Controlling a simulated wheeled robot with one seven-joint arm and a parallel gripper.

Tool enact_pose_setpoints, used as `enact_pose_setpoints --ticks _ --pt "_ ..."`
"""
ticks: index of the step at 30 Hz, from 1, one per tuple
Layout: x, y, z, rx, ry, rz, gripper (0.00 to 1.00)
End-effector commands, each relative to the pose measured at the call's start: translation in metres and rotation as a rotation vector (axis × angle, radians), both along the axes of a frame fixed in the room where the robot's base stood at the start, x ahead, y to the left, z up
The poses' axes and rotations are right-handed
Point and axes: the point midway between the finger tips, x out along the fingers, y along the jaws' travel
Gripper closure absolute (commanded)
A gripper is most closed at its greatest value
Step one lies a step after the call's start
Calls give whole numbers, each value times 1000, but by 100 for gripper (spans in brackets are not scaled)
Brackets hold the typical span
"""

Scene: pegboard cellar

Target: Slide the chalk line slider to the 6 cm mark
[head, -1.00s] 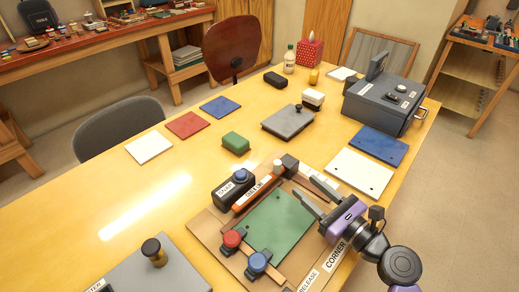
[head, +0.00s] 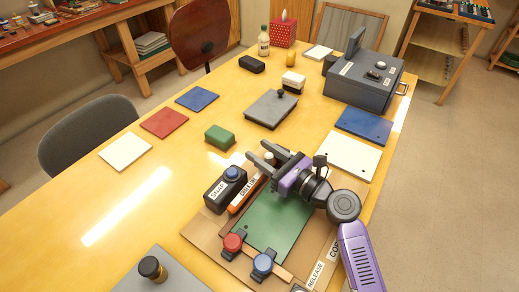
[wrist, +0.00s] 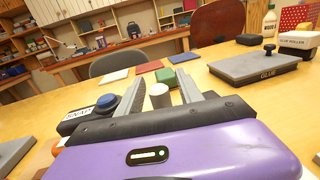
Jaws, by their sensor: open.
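An orange bar (head: 248,191) with a white label, partly covered in the head view, lies along the upper left of the board (head: 196,232); I take it for the chalk line rail. A pale, round-topped knob (wrist: 159,95) stands at its far end, and I take it for the slider. My gripper (head: 257,150) is open above the rail's far end. In the wrist view the two grey fingers (wrist: 158,84) stand on either side of the knob, with gaps visible. Whether they touch it cannot be told. The scale marks are not readable.
A black box with a blue button (head: 225,188), labelled SNAP, stands close left of the rail. A green panel (head: 271,228), a red knob (head: 232,243) and a blue knob (head: 262,262) are on the board. A green block (head: 219,138) and a grey glue pad (head: 271,108) lie beyond.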

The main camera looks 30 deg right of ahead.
Motion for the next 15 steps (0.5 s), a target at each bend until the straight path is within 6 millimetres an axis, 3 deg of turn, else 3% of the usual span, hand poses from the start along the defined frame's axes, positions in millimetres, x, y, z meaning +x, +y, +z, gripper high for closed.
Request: enact_pose_setpoints --ticks 11,15 --pt "8 3 0 -1 0 0 57" --pt "8 3 0 -1 0 0 80"
